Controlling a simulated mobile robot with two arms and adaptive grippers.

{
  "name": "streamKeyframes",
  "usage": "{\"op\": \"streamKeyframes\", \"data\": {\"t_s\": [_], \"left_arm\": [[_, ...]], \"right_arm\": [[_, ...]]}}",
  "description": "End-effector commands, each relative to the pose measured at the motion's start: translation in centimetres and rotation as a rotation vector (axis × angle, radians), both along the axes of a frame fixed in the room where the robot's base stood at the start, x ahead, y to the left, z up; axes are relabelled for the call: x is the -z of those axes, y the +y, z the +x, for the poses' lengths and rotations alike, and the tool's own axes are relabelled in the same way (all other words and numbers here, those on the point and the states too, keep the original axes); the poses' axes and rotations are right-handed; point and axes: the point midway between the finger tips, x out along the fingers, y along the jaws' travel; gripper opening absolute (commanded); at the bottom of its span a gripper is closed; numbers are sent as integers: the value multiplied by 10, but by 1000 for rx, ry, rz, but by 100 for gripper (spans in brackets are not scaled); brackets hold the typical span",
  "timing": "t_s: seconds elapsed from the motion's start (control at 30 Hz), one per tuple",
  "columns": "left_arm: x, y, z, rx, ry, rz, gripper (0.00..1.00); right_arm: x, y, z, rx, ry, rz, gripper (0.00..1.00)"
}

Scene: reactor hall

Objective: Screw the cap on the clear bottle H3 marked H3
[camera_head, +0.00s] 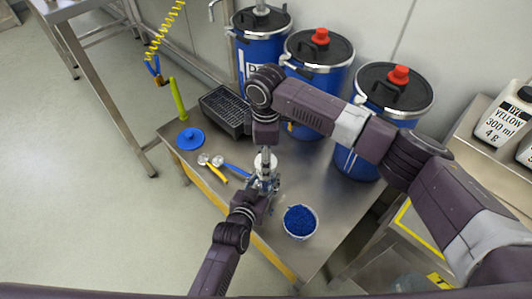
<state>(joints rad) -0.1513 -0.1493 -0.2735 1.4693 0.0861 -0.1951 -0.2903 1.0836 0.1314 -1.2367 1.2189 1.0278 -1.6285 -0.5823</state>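A small whitish, partly clear thing (265,163), perhaps the bottle with its cap, stands over the steel table between my two grippers. No H3 mark is legible, and cap and bottle cannot be told apart. My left gripper (264,186) comes up from the bottom and is at the lower part of this thing. My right gripper (266,150) points down from above, at its top. The fingers overlap with the thing and are too small to show whether they are shut on it.
The steel table (325,185) holds a white tub (300,236) of blue granules, a blue disc (191,139), yellow-handled (217,174) and blue-handled (238,170) tools and a dark slotted tray (228,110). Blue drums (318,67) line the back. A labelled white bottle (503,118) stands right.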

Motion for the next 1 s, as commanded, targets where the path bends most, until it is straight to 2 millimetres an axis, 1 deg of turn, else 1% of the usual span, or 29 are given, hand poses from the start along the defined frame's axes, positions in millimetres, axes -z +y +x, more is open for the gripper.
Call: {"op": "streamKeyframes", "data": {"t_s": [0.17, 0.2, 0.5, 0.6, 0.67, 0.83, 0.97, 1.0], "left_arm": [[0, 0, 0, 0, 1, 0, 0], [0, 0, 0, 0, 1, 0, 0], [0, 0, 0, 0, 1, 0, 0], [0, 0, 0, 0, 1, 0, 0], [0, 0, 0, 0, 1, 0, 0], [0, 0, 0, 0, 1, 0, 0], [0, 0, 0, 0, 1, 0, 0], [0, 0, 0, 0, 1, 0, 0]], "right_arm": [[0, 0, 0, 0, 0, 0, 62], [0, 0, 0, 0, 0, 0, 59], [0, 0, 0, 0, 0, 0, 26], [0, 0, 0, 0, 0, 0, 18], [0, 0, 0, 13, 1, 0, 18], [0, 1, 0, 172, 1, 1, 18], [0, 1, 0, 164, 0, 1, 18], [0, 1, 0, 163, 0, 1, 50]]}}
